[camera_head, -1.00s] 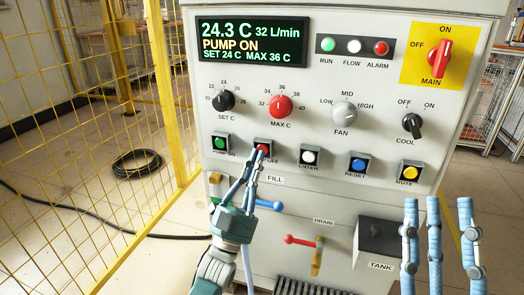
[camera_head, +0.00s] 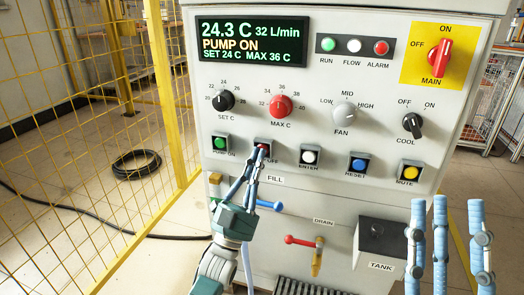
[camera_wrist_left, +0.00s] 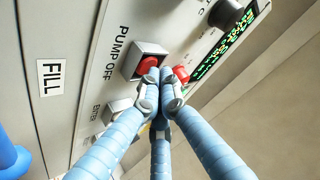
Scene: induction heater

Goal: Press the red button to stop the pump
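The red pump-off button (camera_head: 263,147) sits in a square housing on the white panel, second from the left in the lower row. My left gripper (camera_head: 260,153) is in front of it, its fingertips together at the button and covering part of it. In the left wrist view the closed fingertips (camera_wrist_left: 158,82) lie at the lower edge of the red button (camera_wrist_left: 147,66); whether they touch it I cannot tell. The display (camera_head: 251,42) reads PUMP ON. My right gripper (camera_head: 445,215) is at the lower right, its fingers spread and empty.
A green pump-on button (camera_head: 220,143) is left of the red one, and a white button (camera_head: 309,155) is right. Below are a blue valve handle (camera_head: 268,205), a red drain handle (camera_head: 299,240) and a black tank block (camera_head: 382,236). A yellow mesh fence (camera_head: 90,130) stands left.

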